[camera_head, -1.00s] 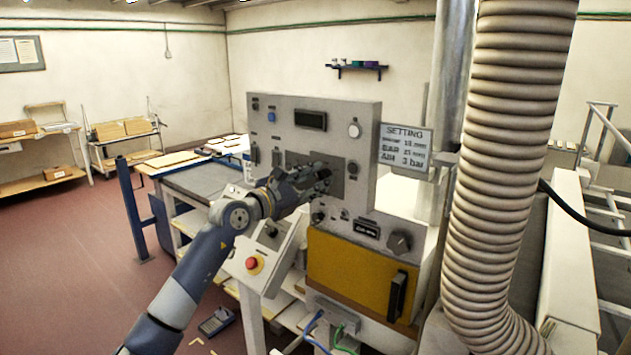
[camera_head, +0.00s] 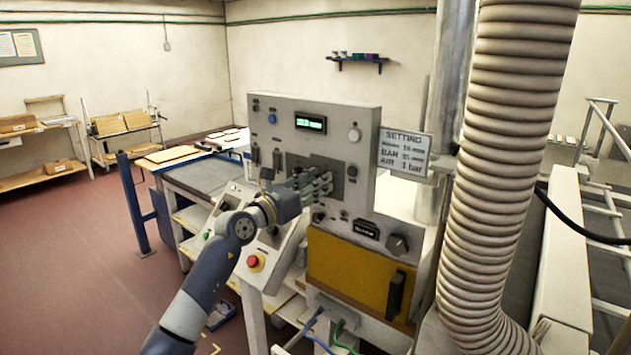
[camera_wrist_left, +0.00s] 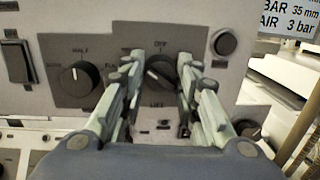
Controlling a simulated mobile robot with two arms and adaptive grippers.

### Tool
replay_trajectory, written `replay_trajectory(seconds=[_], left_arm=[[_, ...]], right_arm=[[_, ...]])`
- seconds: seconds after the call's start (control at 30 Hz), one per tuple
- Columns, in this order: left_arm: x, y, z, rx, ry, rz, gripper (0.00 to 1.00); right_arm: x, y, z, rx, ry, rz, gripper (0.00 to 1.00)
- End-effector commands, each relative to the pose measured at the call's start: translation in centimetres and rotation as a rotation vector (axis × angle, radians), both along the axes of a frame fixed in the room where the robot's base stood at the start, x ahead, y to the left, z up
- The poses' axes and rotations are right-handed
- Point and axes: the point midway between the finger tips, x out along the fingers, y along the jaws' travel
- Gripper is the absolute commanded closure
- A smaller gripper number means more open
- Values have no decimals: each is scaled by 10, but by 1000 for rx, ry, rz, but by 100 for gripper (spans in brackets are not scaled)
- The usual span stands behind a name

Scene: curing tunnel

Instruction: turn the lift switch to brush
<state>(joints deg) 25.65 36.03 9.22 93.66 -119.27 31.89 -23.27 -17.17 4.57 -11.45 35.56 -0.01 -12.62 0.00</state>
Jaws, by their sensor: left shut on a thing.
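The grey control panel (camera_head: 280,150) stands upright in the middle of the head view. My left gripper (camera_head: 322,182) reaches its dark switch plate (camera_head: 298,160) from the left. In the left wrist view my left gripper (camera_wrist_left: 160,88) has its two fingers on either side of a dark round knob (camera_wrist_left: 163,72), shut on it. The knob has "OFF" above it and what looks like "LIFT" below; its pale mark points up and left. Other position labels are hidden or too small to read. In the head view the fingers cover this knob. My right gripper is not in view.
Another knob (camera_wrist_left: 77,78) sits left on the same plate, with a round button (camera_wrist_left: 224,43) to the right. A green display (camera_head: 310,124) is lit. A ribbed hose (camera_head: 500,150) hangs close on the right. A red stop button (camera_head: 255,262) lies below my arm.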

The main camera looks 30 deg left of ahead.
Motion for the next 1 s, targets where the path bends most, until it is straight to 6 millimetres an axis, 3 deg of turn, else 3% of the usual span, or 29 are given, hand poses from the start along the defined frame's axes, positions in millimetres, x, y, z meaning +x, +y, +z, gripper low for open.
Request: replay_trajectory(seconds=[0.37,0.4,0.47,0.83,1.0], left_arm=[[0,0,0,-6,-1,-1,94],[0,0,0,-6,-1,-1,61],[0,0,0,-6,0,-1,50],[-1,0,0,-4,0,1,50],[-15,3,-3,-3,1,2,50]], right_arm=[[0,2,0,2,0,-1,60],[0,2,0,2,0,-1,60],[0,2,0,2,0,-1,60],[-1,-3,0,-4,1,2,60],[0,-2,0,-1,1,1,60]])
